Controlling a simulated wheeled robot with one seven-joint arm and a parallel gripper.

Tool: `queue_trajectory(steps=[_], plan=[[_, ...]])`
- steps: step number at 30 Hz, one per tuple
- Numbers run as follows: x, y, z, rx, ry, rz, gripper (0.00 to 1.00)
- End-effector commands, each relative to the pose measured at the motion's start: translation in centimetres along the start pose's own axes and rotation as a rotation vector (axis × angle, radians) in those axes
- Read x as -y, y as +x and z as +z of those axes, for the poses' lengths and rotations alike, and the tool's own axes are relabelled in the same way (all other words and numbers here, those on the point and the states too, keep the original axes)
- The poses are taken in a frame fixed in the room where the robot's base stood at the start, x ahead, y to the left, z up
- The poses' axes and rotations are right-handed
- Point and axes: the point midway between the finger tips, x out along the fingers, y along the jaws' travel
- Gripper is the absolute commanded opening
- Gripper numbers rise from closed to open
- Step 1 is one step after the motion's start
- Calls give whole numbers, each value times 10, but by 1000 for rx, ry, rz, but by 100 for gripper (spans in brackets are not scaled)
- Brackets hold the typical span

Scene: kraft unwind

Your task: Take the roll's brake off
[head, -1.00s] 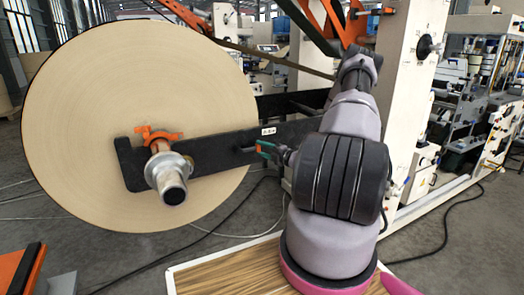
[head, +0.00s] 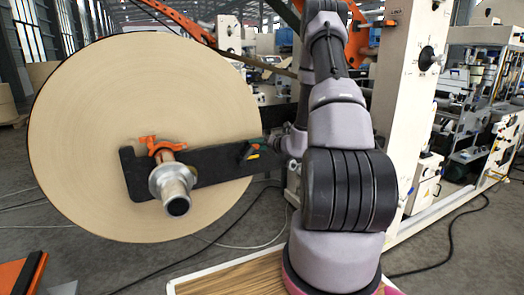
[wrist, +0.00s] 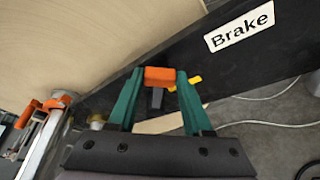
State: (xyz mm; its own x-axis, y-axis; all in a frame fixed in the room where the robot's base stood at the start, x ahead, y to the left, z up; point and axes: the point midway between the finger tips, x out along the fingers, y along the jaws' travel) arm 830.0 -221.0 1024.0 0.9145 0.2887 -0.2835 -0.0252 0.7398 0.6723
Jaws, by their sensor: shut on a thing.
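The brake is a small lever with an orange grip (wrist: 160,73) and a dark stem, on the black bar beside the large kraft roll (head: 90,120). My gripper (wrist: 158,80) has its two green fingers on either side of the orange grip, shut on it. In the head view my gripper (head: 250,151) is small and dark against the bar, right of the roll's shaft. A yellow mark (wrist: 196,80) shows by the right finger. A white "Brake" label (wrist: 240,27) is on the bar above and right. The lever's pivot is not clearly seen.
The black bar (head: 215,165) runs from the roll's metal shaft (head: 172,187) to the cream machine frame (head: 398,90). An orange clamp (head: 160,143) sits behind the shaft. Cables lie on the grey floor. An orange-and-black object (head: 20,275) is at lower left.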

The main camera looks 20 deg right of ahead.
Motion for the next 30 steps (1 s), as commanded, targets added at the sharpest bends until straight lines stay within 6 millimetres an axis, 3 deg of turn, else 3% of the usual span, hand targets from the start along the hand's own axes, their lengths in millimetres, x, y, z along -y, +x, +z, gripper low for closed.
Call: queue_trajectory(steps=[12,30], plan=[[-30,2,-4,0,-272,-111,0],[-38,3,-7,1,-367,-153,0]])
